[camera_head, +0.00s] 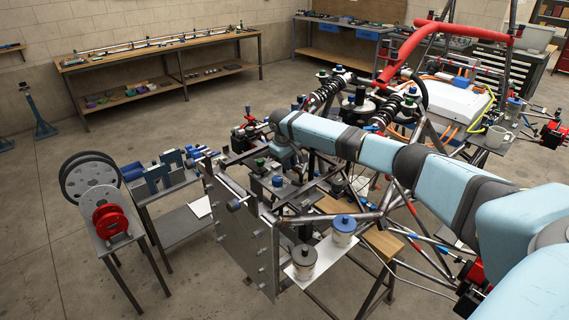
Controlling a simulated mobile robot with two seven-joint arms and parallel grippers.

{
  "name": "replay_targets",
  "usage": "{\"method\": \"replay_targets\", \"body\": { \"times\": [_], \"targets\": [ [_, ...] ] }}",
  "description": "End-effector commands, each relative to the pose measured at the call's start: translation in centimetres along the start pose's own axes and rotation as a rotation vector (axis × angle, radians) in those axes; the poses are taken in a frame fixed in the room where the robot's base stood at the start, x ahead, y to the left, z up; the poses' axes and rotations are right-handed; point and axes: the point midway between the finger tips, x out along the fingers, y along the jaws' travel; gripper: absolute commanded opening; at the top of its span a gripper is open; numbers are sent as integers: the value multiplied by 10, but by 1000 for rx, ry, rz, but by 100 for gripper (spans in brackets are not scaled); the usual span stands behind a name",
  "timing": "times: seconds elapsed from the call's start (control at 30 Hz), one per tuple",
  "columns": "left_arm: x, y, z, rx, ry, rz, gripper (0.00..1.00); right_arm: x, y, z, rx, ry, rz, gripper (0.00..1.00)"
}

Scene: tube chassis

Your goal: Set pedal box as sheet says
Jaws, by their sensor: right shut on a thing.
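My right arm reaches in from the right across the tube chassis (395,205). My right gripper (286,163) points down over the front of the chassis, above the dark plates and knobs that look like the pedal box (285,192). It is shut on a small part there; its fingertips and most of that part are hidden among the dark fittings. A grey front panel (240,238) with studs stands upright at the front of the chassis. A white sheet (201,207) lies on the lower shelf of a small stand; no writing on it is readable. My left gripper is out of view.
Two lidded pots, one blue-topped (343,230) and one dark-topped (303,261), stand on a white board by the front panel. Workbenches (160,56) line the back wall. The floor between is clear.

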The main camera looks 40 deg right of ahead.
Motion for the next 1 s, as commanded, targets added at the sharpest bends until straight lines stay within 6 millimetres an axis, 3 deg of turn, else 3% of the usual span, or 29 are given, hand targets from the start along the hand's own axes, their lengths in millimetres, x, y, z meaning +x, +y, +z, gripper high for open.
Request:
{"method": "replay_targets", "body": {
  "times": [0.1,0.13,0.23,0.63,0.77,1.0],
  "targets": [
    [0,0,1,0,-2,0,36,-3,6,-1,7,6,6,0],
    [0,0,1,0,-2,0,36,-4,6,-1,7,6,6,19],
    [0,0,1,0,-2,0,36,-3,5,-1,6,5,5,40],
    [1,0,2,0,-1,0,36,-11,2,-1,3,3,2,40],
    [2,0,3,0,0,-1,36,-34,3,-1,2,6,2,40],
    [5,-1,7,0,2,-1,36,-90,4,-1,4,7,2,40]
  ]
}}
